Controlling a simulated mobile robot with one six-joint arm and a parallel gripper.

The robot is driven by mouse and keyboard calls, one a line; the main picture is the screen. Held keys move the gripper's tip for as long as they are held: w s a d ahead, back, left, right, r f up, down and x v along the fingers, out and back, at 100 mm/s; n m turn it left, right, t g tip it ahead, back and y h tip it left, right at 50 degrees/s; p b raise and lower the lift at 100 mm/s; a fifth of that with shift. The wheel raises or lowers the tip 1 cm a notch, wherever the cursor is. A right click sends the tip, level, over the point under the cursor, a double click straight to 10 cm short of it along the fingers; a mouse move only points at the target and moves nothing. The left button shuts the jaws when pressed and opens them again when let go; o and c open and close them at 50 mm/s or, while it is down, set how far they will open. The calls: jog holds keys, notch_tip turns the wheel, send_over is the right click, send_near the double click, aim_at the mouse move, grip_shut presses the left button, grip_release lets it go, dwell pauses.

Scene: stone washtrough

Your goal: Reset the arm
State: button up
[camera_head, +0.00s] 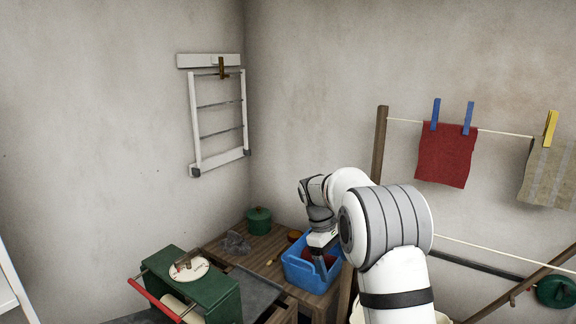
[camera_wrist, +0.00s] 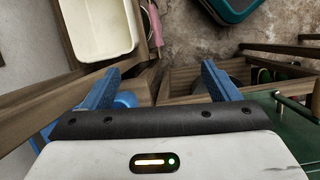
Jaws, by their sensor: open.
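My arm (camera_head: 388,225) reaches from the lower right toward the wooden bench, and its end bends down at the blue basin (camera_head: 303,272). In the head view my gripper (camera_head: 323,262) appears over or in front of that basin; I cannot tell which, and its fingers are partly lost against it. In the wrist view my gripper (camera_wrist: 160,80) shows two blue fingers spread wide apart, with nothing between them. Something dark red lies in the basin, partly hidden by my gripper.
A green wringer (camera_head: 190,287) with a red handle stands at lower left. A green lidded pot (camera_head: 258,220) stands at the bench's back. A red cloth (camera_head: 446,154) hangs on a line at right. The wrist view shows a cream tub (camera_wrist: 95,28) and bare floor (camera_wrist: 200,45).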

jog(key=s+d+r+m+t+y, duration=0.1)
jog(key=s+r+m, duration=0.1)
jog(key=s+r, duration=0.45)
jog(key=s+d+r+m+t+y, duration=0.1)
jog(key=s+r+m, duration=0.2)
jog(key=s, duration=0.6)
jog(key=s+f+m+t, duration=0.1)
jog(key=s+m, duration=0.1)
jog(key=s, duration=0.6)
jog(key=s+f+m+t+y, duration=0.1)
jog(key=s+f+m+t, duration=0.1)
jog(key=s, duration=0.7)
jog(key=shift+s+d+m, duration=0.3)
jog(key=shift+d+m, duration=0.15)
jog(key=shift+m, duration=0.05)
